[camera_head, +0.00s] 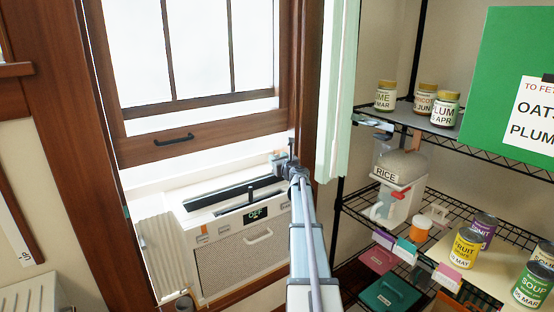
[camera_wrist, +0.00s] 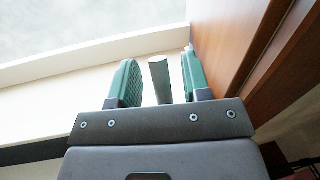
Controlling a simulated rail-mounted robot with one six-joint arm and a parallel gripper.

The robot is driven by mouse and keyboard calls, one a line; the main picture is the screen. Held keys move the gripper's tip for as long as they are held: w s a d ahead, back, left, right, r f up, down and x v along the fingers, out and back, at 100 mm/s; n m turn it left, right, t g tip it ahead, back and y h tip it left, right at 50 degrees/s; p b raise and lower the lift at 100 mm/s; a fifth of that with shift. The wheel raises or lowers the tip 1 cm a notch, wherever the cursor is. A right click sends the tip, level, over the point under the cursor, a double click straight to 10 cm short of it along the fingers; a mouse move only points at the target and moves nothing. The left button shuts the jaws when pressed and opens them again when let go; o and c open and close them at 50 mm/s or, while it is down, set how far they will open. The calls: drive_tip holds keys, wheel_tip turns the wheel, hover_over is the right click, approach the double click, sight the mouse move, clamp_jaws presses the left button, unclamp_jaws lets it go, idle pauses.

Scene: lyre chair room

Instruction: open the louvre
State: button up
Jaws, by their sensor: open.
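The white air conditioner (camera_head: 200,238) sits in the window opening, with a small display reading OFF on its front. Dark slats (camera_head: 225,192) run along its top; I take these for the louvre, and a short upright tab stands near their middle. My gripper (camera_head: 281,163) is at the right end of the unit, close to the wooden window frame. In the wrist view my gripper (camera_wrist: 158,82) is open, its two green pads apart. A grey post (camera_wrist: 159,80) shows between the pads, with gaps on both sides. I cannot tell what it belongs to.
The raised wooden sash with a dark handle (camera_head: 174,139) is above the unit. The window frame (camera_wrist: 235,50) is close to the right finger. A pale green curtain (camera_head: 338,100) and wire shelves with jars and cans (camera_head: 466,246) stand to the right.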

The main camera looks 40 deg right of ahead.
drive_tip(key=shift+w+d, duration=0.15)
drive_tip(key=shift+w, duration=0.4)
drive_tip(key=shift+c, duration=0.2)
clamp_jaws()
